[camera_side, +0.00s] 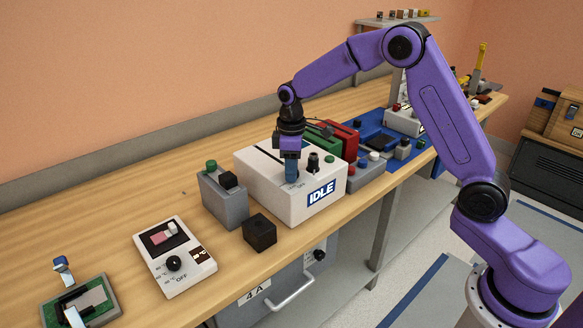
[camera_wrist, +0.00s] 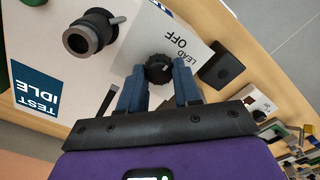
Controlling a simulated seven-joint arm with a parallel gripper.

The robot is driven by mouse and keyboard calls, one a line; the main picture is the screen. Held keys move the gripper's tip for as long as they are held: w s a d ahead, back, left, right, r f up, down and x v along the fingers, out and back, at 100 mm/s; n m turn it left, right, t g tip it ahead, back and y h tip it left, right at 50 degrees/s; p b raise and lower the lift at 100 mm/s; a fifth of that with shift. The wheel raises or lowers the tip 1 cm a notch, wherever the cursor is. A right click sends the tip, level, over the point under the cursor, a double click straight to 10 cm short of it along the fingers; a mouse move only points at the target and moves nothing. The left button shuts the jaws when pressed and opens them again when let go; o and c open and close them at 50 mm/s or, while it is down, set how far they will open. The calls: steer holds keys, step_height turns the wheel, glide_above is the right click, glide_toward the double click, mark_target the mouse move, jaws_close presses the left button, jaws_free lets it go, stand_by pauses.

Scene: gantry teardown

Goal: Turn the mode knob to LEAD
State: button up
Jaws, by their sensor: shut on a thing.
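The mode knob (camera_wrist: 158,70) is a black ridged knob on top of the white box (camera_side: 258,170). My gripper (camera_wrist: 160,78) is shut on it, with one blue finger on each side. OFF and LEAD are printed beside the knob in the wrist view; I cannot tell which label it points to. In the side view my gripper (camera_side: 291,172) reaches down onto the box top and its fingers hide the knob.
A black post with a grey lever (camera_wrist: 90,32) stands on the same box top. A grey box (camera_side: 224,200), a black block (camera_side: 260,232) and a white device with a dial (camera_side: 175,257) stand to the left. Red and green units stand close behind the box.

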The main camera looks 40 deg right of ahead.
steer(key=shift+m, duration=0.3)
steer(key=m, duration=0.3)
steer(key=shift+m, duration=0.3)
steer(key=shift+d+m, duration=0.15)
steer(key=shift+m, duration=2.15)
steer(key=o, duration=1.1)
steer(key=shift+c, duration=0.2)
step_height(320, 180, up, 18)
steer(key=shift+f, duration=0.25)
